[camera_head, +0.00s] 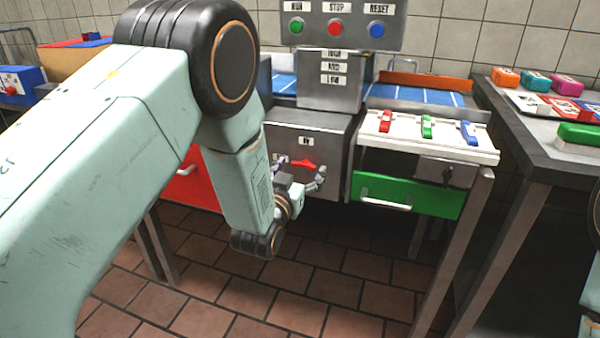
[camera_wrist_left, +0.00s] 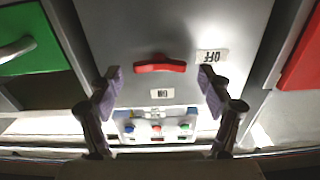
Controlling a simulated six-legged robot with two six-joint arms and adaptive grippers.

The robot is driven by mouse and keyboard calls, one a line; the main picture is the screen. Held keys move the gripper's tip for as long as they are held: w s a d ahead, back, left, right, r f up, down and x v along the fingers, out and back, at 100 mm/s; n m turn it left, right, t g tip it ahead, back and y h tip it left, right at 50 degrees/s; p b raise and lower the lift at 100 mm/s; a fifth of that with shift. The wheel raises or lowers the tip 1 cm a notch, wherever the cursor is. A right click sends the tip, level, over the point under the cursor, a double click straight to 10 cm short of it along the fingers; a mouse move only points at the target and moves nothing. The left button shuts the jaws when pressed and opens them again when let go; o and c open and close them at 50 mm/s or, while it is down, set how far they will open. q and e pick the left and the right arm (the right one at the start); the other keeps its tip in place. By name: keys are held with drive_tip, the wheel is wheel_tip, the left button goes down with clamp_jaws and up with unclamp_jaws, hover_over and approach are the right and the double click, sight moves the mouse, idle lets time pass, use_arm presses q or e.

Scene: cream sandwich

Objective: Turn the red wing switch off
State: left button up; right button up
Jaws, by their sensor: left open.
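The red wing switch (camera_head: 303,164) sits on the front of a grey metal box (camera_head: 330,128), below an ON label (camera_head: 306,141). In the left wrist view the switch (camera_wrist_left: 160,67) lies crosswise, with the OFF label (camera_wrist_left: 212,56) beside one end and the ON label (camera_wrist_left: 162,94) off its long side. My left gripper (camera_head: 301,172) is open in front of the box. In the wrist view its fingers (camera_wrist_left: 160,77) stand apart on both sides of the switch, with nothing between them; contact is not visible. My right gripper is not in view.
A green drawer (camera_head: 407,194) is right of the box and a red drawer (camera_head: 196,184) left of it. Red, green and blue switches stand on the white shelf (camera_head: 430,143). A button panel (camera_head: 340,22) is above. A side table (camera_head: 530,135) stands at right.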

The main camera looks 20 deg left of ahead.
use_arm(q)
drive_tip(key=c, duration=1.2)
drive_tip(key=shift+o, duration=0.2)
drive_tip(key=shift+n+p, duration=0.4)
drive_tip(key=shift+p, duration=0.1)
drive_tip(key=o, duration=1.2)
drive_tip(key=shift+c, duration=0.2)
drive_tip(key=shift+s, duration=0.1)
drive_tip(key=s, duration=1.1)
drive_tip(key=shift+s+a, duration=0.2)
drive_tip(key=shift+s, duration=0.2)
